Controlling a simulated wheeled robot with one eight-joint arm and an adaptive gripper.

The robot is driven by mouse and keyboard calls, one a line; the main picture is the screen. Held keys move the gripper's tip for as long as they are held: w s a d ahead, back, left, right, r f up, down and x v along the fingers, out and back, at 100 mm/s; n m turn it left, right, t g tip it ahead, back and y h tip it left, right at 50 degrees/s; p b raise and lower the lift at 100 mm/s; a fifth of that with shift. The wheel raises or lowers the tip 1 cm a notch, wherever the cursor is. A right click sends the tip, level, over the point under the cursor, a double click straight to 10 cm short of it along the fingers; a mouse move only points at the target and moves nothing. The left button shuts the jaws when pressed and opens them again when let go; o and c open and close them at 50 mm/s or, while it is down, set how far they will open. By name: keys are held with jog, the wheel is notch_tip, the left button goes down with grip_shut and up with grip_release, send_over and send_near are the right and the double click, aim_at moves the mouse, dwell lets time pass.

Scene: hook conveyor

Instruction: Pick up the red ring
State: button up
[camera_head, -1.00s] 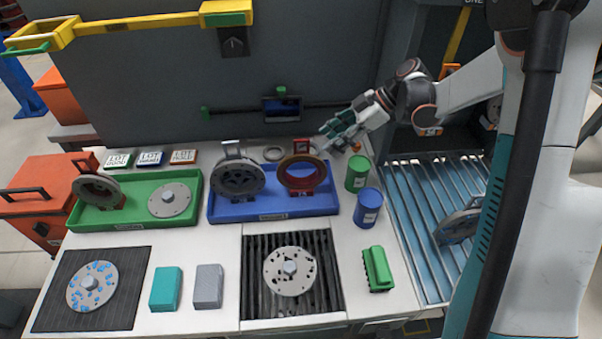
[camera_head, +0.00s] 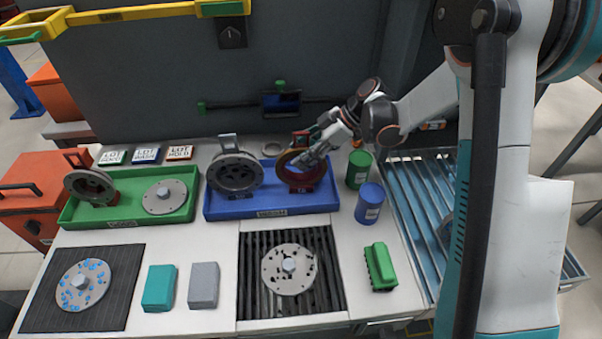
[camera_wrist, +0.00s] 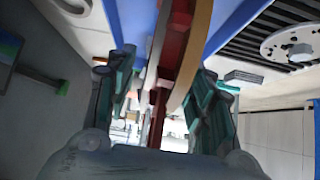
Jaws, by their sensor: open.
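The red ring (camera_head: 301,179) stands tilted on a red holder at the right end of the blue tray (camera_head: 270,205). My gripper (camera_head: 308,158) is at the ring's upper right rim in the head view. In the wrist view the ring (camera_wrist: 180,55) shows edge-on between the two teal fingers of my gripper (camera_wrist: 160,100). The fingers stand apart on either side of the ring, with gaps visible. The fingertips are partly hidden by the ring and arm in the head view.
A grey flanged disc (camera_head: 235,173) stands in the same blue tray, left of the ring. Green (camera_head: 358,169) and blue (camera_head: 369,203) canisters stand just right of the tray. A flat grey ring (camera_head: 274,148) lies behind it. A slatted grate with a disc (camera_head: 288,270) is in front.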

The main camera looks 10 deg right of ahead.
grip_shut()
jog(key=shift+r, duration=0.1)
